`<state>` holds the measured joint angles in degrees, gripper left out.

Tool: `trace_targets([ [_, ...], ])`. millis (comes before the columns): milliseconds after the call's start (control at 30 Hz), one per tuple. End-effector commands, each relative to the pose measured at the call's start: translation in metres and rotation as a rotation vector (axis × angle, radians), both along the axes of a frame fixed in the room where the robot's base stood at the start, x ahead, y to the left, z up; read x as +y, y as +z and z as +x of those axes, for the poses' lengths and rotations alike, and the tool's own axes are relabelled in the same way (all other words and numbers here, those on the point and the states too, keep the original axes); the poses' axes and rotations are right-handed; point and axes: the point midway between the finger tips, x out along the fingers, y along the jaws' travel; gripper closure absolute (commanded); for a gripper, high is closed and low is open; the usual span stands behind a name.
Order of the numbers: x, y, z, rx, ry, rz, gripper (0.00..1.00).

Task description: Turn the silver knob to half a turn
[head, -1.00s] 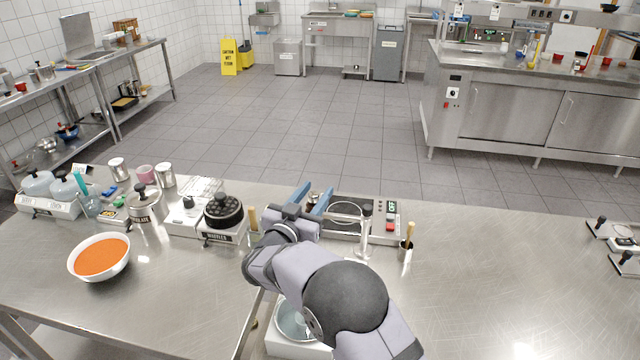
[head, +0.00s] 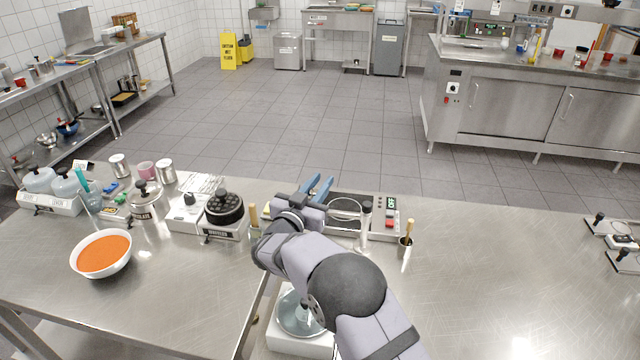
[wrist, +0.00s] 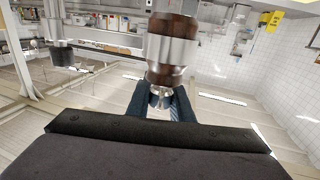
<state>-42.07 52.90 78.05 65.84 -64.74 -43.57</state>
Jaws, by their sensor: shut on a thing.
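My gripper (head: 316,187) is at the far edge of the steel table, by the left end of the black hot plate unit (head: 358,208). Its two blue fingers are close together. In the wrist view my gripper (wrist: 160,104) is shut on the silver knob (wrist: 160,97), with one finger on each side of it. The knob is small, shiny and round. In the head view the fingers and wrist hide it. Any mark showing its turn angle cannot be made out.
A silver cylinder with a brown band (wrist: 170,48) stands close to the fingers in the wrist view. A waffle iron (head: 224,209), a pot (head: 147,203) and a bowl of orange soup (head: 101,254) are left. The table's right side (head: 490,270) is mostly clear.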

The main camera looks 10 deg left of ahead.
Motion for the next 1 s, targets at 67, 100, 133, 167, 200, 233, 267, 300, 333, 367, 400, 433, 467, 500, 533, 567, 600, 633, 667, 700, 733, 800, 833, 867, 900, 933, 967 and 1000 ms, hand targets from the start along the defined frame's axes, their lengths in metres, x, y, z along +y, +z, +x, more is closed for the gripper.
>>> trace_targets([
  [67, 0.000, 0.001, 0.001, -0.004, -0.021, 0.000, 1.00],
  [100, -0.001, 0.001, 0.001, -0.005, -0.038, 0.001, 1.00],
  [133, -0.001, 0.002, 0.001, -0.006, -0.053, 0.001, 1.00],
  [167, -0.002, 0.002, 0.001, -0.008, -0.070, 0.001, 1.00],
  [200, -0.003, 0.002, 0.000, -0.007, -0.094, 0.001, 1.00],
  [233, -0.003, 0.002, 0.000, -0.008, -0.112, 0.001, 1.00],
  [267, -0.004, 0.001, 0.000, -0.008, -0.129, 0.001, 1.00],
  [300, -0.004, 0.002, -0.001, -0.009, -0.153, 0.001, 1.00],
  [333, -0.005, 0.001, -0.001, -0.009, -0.168, 0.001, 1.00],
  [367, -0.005, 0.001, -0.001, -0.009, -0.184, 0.001, 1.00],
  [400, -0.006, 0.001, -0.001, -0.009, -0.205, 0.001, 1.00],
  [433, -0.007, 0.001, -0.001, -0.009, -0.219, 0.002, 1.00],
  [467, -0.007, 0.001, -0.002, -0.009, -0.234, 0.001, 1.00],
  [500, -0.008, 0.001, -0.002, -0.009, -0.252, 0.001, 1.00],
  [533, -0.008, 0.001, -0.002, -0.009, -0.264, 0.000, 1.00],
  [567, -0.009, 0.001, -0.002, -0.011, -0.277, 0.001, 1.00],
  [600, -0.009, 0.001, -0.002, -0.010, -0.292, 0.001, 1.00],
  [633, -0.009, 0.001, -0.002, -0.011, -0.303, 0.000, 1.00],
  [667, -0.010, 0.001, -0.003, -0.011, -0.315, -0.001, 1.00],
  [700, -0.010, 0.001, -0.003, -0.010, -0.328, 0.000, 1.00],
  [733, -0.010, 0.001, -0.003, -0.011, -0.338, 0.000, 1.00],
  [800, -0.011, 0.001, -0.004, -0.010, -0.360, 0.000, 1.00],
  [833, -0.011, 0.001, -0.004, -0.010, -0.369, 0.001, 1.00],
  [867, -0.012, 0.001, -0.005, -0.008, -0.376, 0.000, 1.00],
  [900, -0.012, 0.001, -0.005, -0.009, -0.385, 0.001, 1.00],
  [933, -0.012, 0.001, -0.006, -0.006, -0.390, 0.000, 1.00],
  [967, -0.012, 0.002, -0.006, -0.005, -0.394, 0.001, 1.00],
  [1000, -0.013, 0.002, -0.006, -0.005, -0.398, 0.002, 1.00],
])
